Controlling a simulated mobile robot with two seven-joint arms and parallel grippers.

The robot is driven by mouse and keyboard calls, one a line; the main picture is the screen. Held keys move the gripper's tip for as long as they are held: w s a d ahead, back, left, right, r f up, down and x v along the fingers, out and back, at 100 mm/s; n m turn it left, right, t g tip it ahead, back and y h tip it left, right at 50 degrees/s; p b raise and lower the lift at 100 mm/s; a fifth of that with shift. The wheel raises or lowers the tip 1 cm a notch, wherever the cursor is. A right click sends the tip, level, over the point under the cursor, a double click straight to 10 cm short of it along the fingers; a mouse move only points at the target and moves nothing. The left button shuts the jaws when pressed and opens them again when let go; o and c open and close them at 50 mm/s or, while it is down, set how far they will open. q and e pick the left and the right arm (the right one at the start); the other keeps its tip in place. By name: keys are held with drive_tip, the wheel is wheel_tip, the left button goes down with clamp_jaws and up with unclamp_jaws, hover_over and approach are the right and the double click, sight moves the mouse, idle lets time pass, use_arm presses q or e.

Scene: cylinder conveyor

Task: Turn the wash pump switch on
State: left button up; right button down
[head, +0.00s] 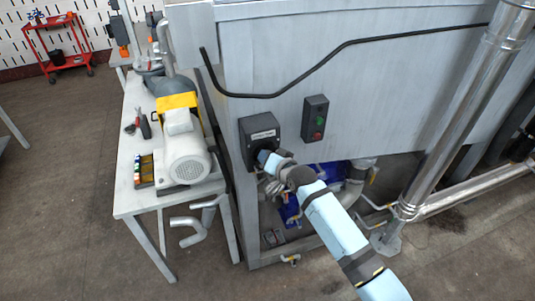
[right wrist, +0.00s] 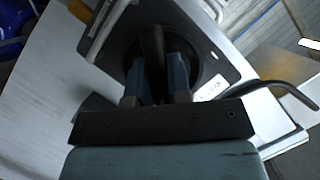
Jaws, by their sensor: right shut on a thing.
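The wash pump switch (head: 259,131) is a dark square box with a pale label strip, mounted on the grey metal panel of the machine. In the right wrist view the dark box (right wrist: 202,38) appears tilted, with a round black dial and a raised black handle (right wrist: 152,45). My right gripper (head: 263,157) is at the lower part of the box. In the right wrist view its two blue fingers (right wrist: 158,77) are shut on the handle, one on each side. The gripper hides most of the dial in the head view. My left gripper is not in view.
A box with green and red buttons (head: 315,118) is on the panel to the right of the switch. A black cable (head: 330,62) runs above. A white motor (head: 187,155) stands on the left table (head: 127,190). A metal pipe (head: 455,110) stands at right.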

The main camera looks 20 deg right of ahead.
drive_tip(key=shift+n+h, duration=0.4)
drive_tip(key=shift+n, duration=0.3)
drive_tip(key=shift+n+g+h, duration=0.3)
drive_tip(key=shift+n+h, duration=0.3)
drive_tip(key=shift+n, duration=0.3)
drive_tip(key=shift+n+h, duration=0.5)
drive_tip(key=shift+n, duration=0.1)
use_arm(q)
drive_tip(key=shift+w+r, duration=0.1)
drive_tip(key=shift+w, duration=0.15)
use_arm(e)
drive_tip(key=shift+n+h, duration=0.4)
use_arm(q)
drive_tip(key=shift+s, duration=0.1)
use_arm(e)
drive_tip(key=c, duration=1.1)
unclamp_jaws()
drive_tip(key=shift+o, duration=0.2)
